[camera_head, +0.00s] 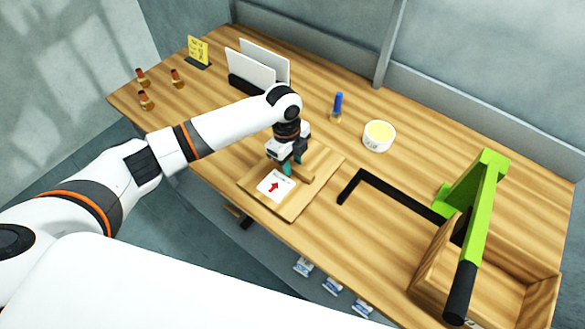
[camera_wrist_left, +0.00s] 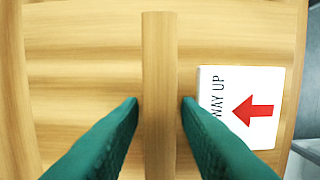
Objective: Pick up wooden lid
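The wooden lid (camera_head: 301,202) is a flat square board lying near the front edge of the table, with a raised bar handle (camera_wrist_left: 159,60) across it. A white label with a red arrow (camera_head: 274,186) is on its top; part of its text, "WAY UP", shows in the left wrist view (camera_wrist_left: 240,105). My left gripper (camera_head: 290,164) is down at the lid from above. Its teal fingers (camera_wrist_left: 160,104) stand on either side of the handle, with a thin gap on each side. They are open and hold nothing. My right gripper is not in view.
A black angled bar (camera_head: 385,184) lies right of the lid. A wooden crate (camera_head: 432,270) and a green lever device (camera_head: 475,190) stand at the right. Behind are a white tub (camera_head: 379,136), a blue-handled item (camera_head: 338,103) and upright white panels (camera_head: 250,70).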

